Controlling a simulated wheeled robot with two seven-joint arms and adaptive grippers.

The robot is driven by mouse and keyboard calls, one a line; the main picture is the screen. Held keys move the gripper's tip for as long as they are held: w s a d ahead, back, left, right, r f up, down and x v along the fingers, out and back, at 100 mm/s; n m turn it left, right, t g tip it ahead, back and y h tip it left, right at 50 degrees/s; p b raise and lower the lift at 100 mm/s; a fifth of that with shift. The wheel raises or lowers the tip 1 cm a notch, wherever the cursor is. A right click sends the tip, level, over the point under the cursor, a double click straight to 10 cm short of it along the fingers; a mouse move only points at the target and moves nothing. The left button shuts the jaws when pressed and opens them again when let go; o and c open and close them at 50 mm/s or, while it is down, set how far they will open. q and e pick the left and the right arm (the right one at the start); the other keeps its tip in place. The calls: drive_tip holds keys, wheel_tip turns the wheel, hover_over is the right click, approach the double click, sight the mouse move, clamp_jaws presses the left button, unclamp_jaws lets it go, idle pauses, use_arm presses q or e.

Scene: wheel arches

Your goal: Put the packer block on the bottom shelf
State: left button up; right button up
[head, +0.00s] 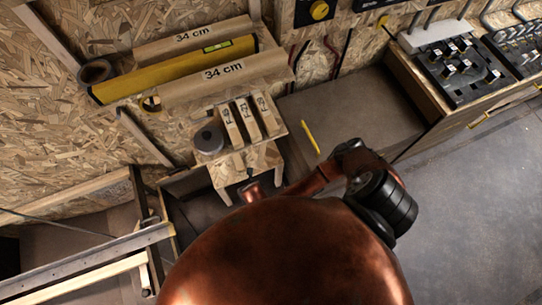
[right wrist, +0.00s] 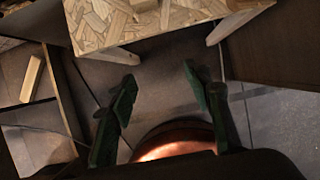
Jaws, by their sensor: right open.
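I cannot tell for certain which piece is the packer block. In the head view, pale wooden blocks with black lettering (head: 248,118) lie side by side on a small chipboard stand (head: 258,158), with a smaller plain piece (head: 239,163) in front of them. In the right wrist view, a pale wooden block (right wrist: 32,78) lies at the left in a dark-walled compartment, apart from my gripper. My right gripper (right wrist: 158,88) is open and empty, below the stand's edge (right wrist: 150,38). In the head view its fingers are hidden. My left gripper is not in view.
A bench with a black tool tray (head: 459,68) stands at right. The grey floor (head: 470,190) is clear.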

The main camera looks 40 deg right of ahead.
drive_tip(key=d+f+m+g, duration=0.1)
drive_tip(key=d+f+m, duration=0.3)
drive_tip(key=f+m, duration=0.6)
drive_tip(key=s+d+f+m+g+y, duration=0.1)
drive_tip(key=s+d+f+m, duration=0.6)
drive_tip(key=f, duration=0.4)
drive_tip(key=s+d+f+m+g, duration=0.1)
drive_tip(key=s+d+f+m, duration=0.1)
drive_tip(key=s, duration=1)
drive_tip(key=s+d+f+m, duration=0.3)
drive_tip(key=s+m, duration=0.4)
drive_tip(key=s, duration=0.5)
drive_tip(key=s+d+f+m+g, duration=0.1)
drive_tip(key=s+f+m, duration=0.4)
drive_tip(key=s, duration=0.8)
drive_tip(key=shift+d+g, duration=0.3)
drive_tip(key=shift+d, duration=0.45)
